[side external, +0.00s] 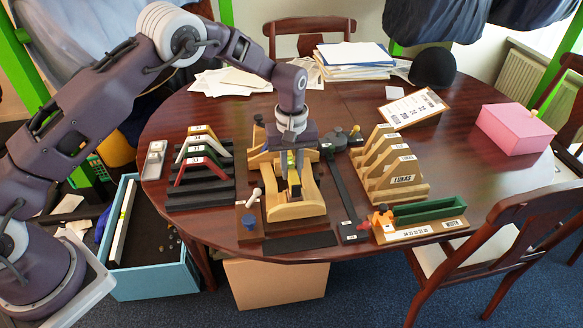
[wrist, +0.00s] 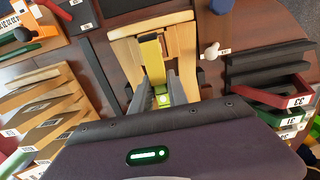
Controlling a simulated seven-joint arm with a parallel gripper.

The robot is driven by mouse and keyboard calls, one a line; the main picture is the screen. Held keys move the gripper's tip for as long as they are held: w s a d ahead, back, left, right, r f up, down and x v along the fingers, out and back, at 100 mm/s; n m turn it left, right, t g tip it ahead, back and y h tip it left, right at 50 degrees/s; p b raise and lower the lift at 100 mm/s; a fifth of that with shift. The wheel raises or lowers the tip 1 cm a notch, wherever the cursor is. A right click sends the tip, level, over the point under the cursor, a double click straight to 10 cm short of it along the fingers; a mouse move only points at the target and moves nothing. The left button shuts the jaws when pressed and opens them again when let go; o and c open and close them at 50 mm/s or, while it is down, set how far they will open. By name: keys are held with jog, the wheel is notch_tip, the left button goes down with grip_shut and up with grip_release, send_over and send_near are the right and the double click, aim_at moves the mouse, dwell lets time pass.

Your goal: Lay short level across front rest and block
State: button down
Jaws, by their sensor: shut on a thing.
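The short level is a yellow bar with a green vial, seen in the wrist view (wrist: 152,58) and only partly in the side view (side external: 291,160). My gripper (wrist: 162,90) is shut on it and points down over the wooden fixture in the side view (side external: 293,184). The level lies lengthwise toward the front piece of pale wood (side external: 296,209), which I take for the front rest. Its far end overlaps this wood in the wrist view (wrist: 178,40). I cannot tell whether it touches. The block under my gripper is mostly hidden.
Coloured saddle pieces on a black rack (side external: 200,170) stand to the left. A black bar (side external: 343,195) and a wooden rack marked LUKAS (side external: 393,170) stand close on the right. A white-headed peg (side external: 254,196) and a blue knob (side external: 249,221) are near the fixture's left side.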

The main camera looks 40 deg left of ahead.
jog(key=c, duration=0.8)
grip_release()
jog(key=shift+r, duration=2.5)
jog(key=shift+r, duration=0.1)
jog(key=shift+r, duration=1.45)
